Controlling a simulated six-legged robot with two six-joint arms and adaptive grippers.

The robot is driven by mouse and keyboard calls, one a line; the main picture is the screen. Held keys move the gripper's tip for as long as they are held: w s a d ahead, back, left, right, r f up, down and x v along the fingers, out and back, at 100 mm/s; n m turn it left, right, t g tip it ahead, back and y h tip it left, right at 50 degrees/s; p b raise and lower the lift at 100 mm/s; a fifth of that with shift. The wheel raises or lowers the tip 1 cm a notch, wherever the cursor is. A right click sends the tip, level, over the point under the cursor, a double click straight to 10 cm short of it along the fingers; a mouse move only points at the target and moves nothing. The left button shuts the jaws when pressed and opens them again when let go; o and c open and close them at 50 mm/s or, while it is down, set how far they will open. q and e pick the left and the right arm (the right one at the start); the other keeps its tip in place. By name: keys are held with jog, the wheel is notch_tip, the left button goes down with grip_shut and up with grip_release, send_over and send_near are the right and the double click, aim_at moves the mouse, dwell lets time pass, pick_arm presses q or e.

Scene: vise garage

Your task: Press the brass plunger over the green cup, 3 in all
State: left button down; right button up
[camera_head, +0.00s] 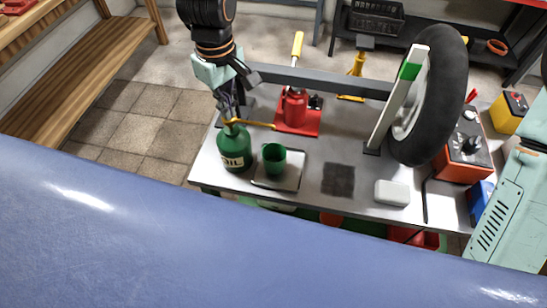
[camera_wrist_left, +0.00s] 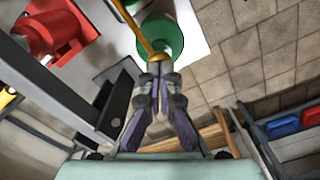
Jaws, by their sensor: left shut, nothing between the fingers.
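The green oil bottle (camera_head: 233,152) stands upright near the left end of the metal bench. It carries a brass plunger and spout (camera_head: 256,124), with the spout reaching right toward the green cup (camera_head: 274,160). The cup stands on a pale square tray (camera_head: 290,182). My left gripper (camera_head: 231,117) points down, shut and empty, right over the plunger top. In the left wrist view the closed fingertips (camera_wrist_left: 155,68) are at or just above the brass head (camera_wrist_left: 158,56); I cannot tell if they touch. The bottle (camera_wrist_left: 163,33) shows beyond them. My right gripper is not in view.
A red jack (camera_head: 295,108) stands behind the cup. A grey beam (camera_head: 310,80) runs along the back of the bench to an upright wheel (camera_head: 432,95). A white block (camera_head: 392,192) and an orange box (camera_head: 465,155) lie right. The bench front middle is mostly free.

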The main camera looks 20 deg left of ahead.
pick_arm(q)
jog(key=shift+f, duration=0.8)
jog(key=shift+r, duration=0.1)
jog(key=shift+r+p, duration=1.55)
jog(key=shift+p, duration=0.35)
jog(key=shift+f, duration=0.2)
